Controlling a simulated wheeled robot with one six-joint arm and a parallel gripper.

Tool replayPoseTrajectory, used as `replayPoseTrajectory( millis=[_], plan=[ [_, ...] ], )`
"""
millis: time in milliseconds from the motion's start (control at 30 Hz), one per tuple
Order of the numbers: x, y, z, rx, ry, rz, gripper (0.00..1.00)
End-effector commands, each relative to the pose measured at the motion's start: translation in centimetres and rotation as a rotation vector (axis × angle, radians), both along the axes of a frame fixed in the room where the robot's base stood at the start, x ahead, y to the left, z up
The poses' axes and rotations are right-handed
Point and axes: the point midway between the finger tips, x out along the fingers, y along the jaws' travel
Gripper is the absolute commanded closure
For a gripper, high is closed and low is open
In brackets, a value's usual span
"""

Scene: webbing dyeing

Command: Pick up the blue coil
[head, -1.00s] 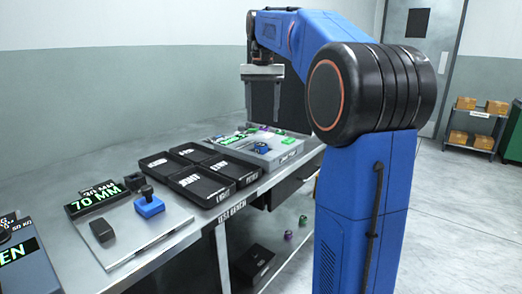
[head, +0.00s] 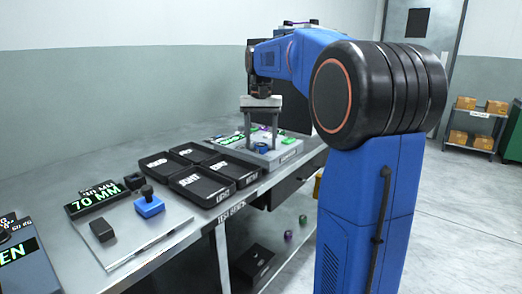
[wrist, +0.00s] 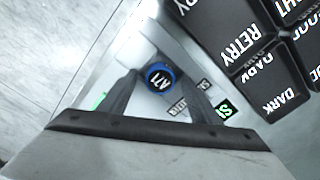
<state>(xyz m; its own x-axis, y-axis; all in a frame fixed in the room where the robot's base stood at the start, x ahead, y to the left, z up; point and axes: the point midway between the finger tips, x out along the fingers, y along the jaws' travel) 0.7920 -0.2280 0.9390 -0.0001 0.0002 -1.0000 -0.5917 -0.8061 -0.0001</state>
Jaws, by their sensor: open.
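The blue coil (wrist: 159,76) has a dark top with white lettering and a blue rim. It sits on the light grey tray (head: 284,157) at the far part of the bench, where the coil (head: 261,147) shows small in the head view. My gripper (head: 261,145) points down over this tray, open and empty. In the wrist view my gripper's fingers (wrist: 160,80) lie on either side of the coil. I cannot tell whether they touch it or how far above the tray the tips are.
Several black labelled bins (head: 203,183) stand beside the tray, close by in the wrist view (wrist: 235,35). Green and purple items lie on the tray around the coil. A plate with a blue block (head: 149,206) is nearer on the bench.

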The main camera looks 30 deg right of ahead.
Motion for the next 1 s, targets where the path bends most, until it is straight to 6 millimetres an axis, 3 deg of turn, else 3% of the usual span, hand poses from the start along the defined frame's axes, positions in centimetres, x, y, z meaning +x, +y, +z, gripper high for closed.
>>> replayPoseTrajectory(
  millis=[133, 300, 400, 733, 1000],
  plan=[
    [0.0, 0.0, 0.0, 0.0, 0.0, 0.0, 0.43],
    [0.0, 0.0, 0.0, 0.0, 0.0, 0.0, 0.81],
    [0.0, 0.0, 0.0, 0.0, 0.0, 0.0, 0.9],
    [0.1, 0.0, 0.9, 0.0, -0.002, 0.0, 0.9],
    [0.1, 0.0, 5.6, -0.001, -0.003, 0.0, 0.9]
  ],
)
